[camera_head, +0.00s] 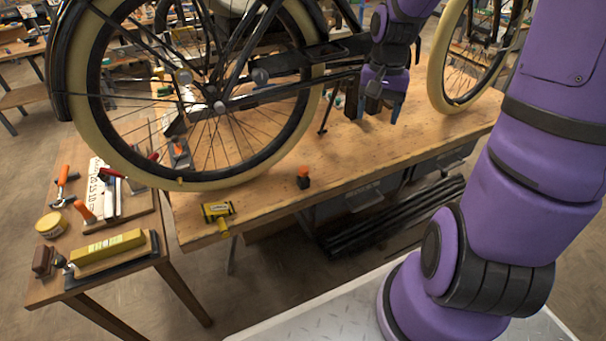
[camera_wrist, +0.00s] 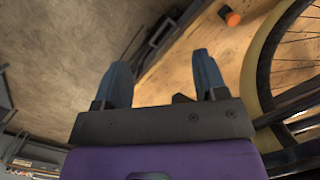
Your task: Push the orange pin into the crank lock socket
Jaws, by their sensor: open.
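A small orange pin with a black lower part (camera_head: 303,177) stands on the wooden workbench near its front edge. It also shows in the wrist view (camera_wrist: 231,17) at the top right, beyond my fingers. My gripper (camera_head: 381,108) is above the bench between the two bicycle wheels, to the right of the pin and apart from it. In the wrist view its two blue-grey fingers (camera_wrist: 163,78) are spread with nothing between them. The bicycle's crank area (camera_head: 262,75) is left of my gripper. I cannot make out which part is the lock socket.
The tan-tyred bicycle wheel (camera_head: 225,184) stands left on the bench (camera_head: 400,150); another wheel (camera_head: 440,85) is at the right. A yellow-black tool (camera_head: 217,210) lies near the front-left bench corner. A side table (camera_head: 150,280) holds several tools. Bare bench lies right of the pin.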

